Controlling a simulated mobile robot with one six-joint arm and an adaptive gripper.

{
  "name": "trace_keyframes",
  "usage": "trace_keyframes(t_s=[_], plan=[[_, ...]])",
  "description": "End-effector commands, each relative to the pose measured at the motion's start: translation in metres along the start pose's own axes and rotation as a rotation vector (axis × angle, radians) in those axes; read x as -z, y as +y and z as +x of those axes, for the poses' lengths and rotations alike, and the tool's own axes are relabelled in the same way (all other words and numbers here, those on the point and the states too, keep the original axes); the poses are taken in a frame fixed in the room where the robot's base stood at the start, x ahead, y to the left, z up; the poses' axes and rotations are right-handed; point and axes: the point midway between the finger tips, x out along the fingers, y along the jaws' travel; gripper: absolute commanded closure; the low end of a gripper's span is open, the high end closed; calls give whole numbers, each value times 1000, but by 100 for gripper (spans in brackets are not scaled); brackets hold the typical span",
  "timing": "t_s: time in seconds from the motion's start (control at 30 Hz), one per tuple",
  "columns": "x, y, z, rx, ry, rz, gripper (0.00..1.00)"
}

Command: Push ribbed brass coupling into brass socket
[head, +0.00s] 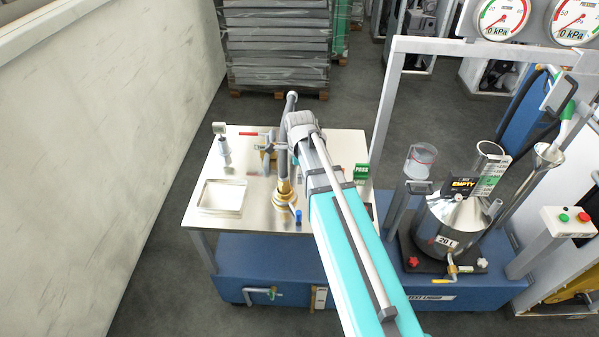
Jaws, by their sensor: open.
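The ribbed brass coupling (284,187) is at the lower end of a grey hose and stands roughly upright at the brass socket (285,201) on the steel table top. From this view I cannot tell how deep the coupling sits in the socket. My gripper (271,150) is at the end of my teal arm, above and a little left of the coupling, beside the hose. It is open. My wrist and the hose hide part of it, and I cannot see whether its fingers touch anything.
The grey hose (291,100) rises behind my wrist. A blue valve handle (295,217) is by the socket. A square tray (222,197) and small gauge stand (223,146) are at left. A green PASS sign (361,172) and steel vessel (445,226) are right.

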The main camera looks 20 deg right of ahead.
Motion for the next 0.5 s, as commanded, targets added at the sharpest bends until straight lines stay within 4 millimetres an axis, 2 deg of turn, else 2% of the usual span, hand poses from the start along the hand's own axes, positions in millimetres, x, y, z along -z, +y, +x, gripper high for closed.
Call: trace_keyframes(t_s=[0.03,0.2,0.5], plan=[[0,0,-8,0,0,0,2],[0,0,-19,0,0,0,2],[0,0,-25,0,0,0,2]])
